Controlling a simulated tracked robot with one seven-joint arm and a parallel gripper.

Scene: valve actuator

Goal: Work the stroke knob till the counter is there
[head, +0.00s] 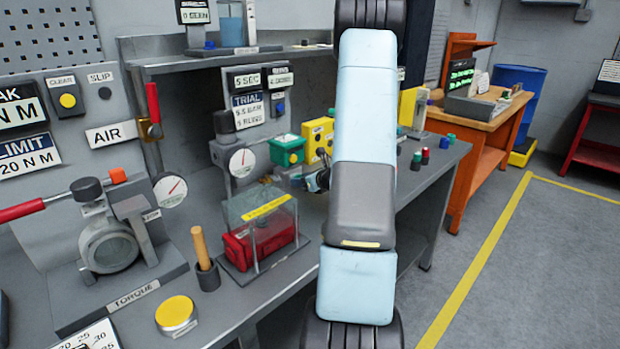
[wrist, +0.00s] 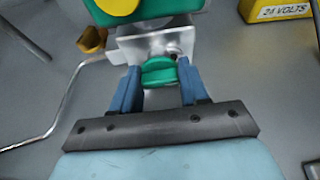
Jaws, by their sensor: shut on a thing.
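In the wrist view my gripper (wrist: 157,80) has its two blue fingers on either side of a small green knob (wrist: 160,70) and is shut on it. The knob sits at the front of a silver bracket (wrist: 134,48) below a green body (wrist: 190,8) with a yellow round part on it. In the head view a green unit (head: 287,150) stands on the bench, and my gripper (head: 312,180) is just to its lower right, partly hidden by my arm. The knob is not distinguishable there. I cannot make out a counter reading in either view.
A clear guard over a red block (head: 258,243) stands in front of the green unit. A yellow unit (head: 318,139) is close behind it. A dial gauge post (head: 240,163) stands to the left. A bent metal rod (wrist: 62,110) lies left of my gripper.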

